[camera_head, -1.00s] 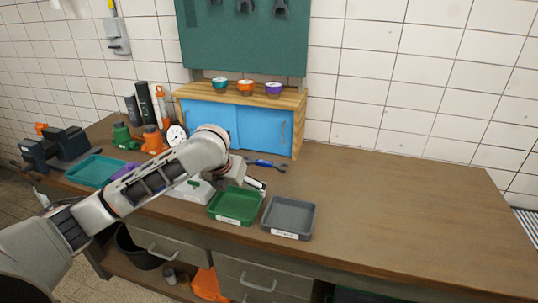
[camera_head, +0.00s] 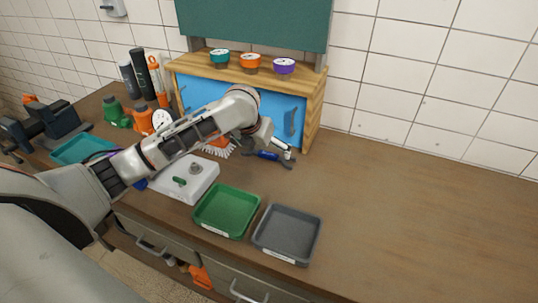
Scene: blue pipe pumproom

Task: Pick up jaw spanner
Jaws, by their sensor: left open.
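The jaw spanner (camera_head: 269,156), with a blue handle and dark metal ends, lies flat on the wooden bench in front of the blue cabinet. My left gripper (camera_head: 284,149) is open, close to the spanner and just above or beside it. I cannot tell whether they touch. The gripper and wrist partly cover the spanner's far side. My right gripper is not in view.
A green tray (camera_head: 227,236) and a grey tray (camera_head: 292,258) stand at the front. A white box (camera_head: 206,191) is left of them. The bench's right side is clear.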

